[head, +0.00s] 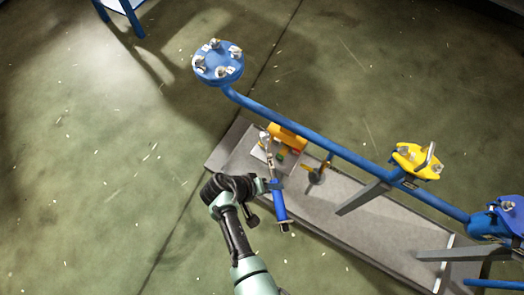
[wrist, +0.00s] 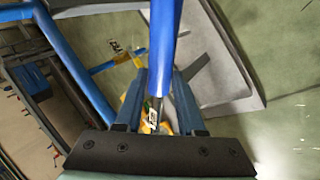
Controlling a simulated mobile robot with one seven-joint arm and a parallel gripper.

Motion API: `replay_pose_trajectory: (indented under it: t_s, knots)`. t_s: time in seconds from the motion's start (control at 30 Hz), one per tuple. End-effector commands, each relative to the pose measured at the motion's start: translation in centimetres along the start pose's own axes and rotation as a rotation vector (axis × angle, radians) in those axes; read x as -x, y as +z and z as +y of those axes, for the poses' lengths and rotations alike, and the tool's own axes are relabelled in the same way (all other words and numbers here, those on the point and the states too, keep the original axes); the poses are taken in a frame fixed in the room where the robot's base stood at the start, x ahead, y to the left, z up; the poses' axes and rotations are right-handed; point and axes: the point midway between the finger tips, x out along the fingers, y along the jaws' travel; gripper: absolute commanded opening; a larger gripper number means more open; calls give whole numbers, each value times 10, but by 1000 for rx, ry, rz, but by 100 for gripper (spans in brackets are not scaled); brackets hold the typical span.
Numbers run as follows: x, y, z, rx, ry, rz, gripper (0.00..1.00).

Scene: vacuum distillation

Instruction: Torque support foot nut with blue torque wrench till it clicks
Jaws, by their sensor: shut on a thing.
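The blue torque wrench (head: 279,205) is in my gripper (head: 272,185). Its silver shaft and head point up the picture, and its blue handle extends down. The wrench head ends beside a yellow block on a grey platform; I cannot tell whether it touches anything. In the wrist view the blue handle (wrist: 163,35) runs between the two fingers of my gripper (wrist: 158,90), which are closed around the wrench. I cannot make out the support foot nut; it is too small or hidden near the wrench head.
A yellow block (head: 288,135) with small coloured parts sits on the grey platform (head: 365,222). A long blue pipe (head: 310,133) crosses above, with a blue flange (head: 218,64) and yellow clamp (head: 417,160). A small round fitting (head: 316,175) stands right of the wrench. Left floor is open.

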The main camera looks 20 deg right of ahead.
Motion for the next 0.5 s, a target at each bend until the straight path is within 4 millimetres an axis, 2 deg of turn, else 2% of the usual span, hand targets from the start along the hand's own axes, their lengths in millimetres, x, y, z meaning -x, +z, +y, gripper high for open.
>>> replay_pose_trajectory:
  t_s: [0.03,0.5]
  knots:
    - [1,0,8,18,1,18,0]
    - [-22,-1,38,190,-23,145,0]
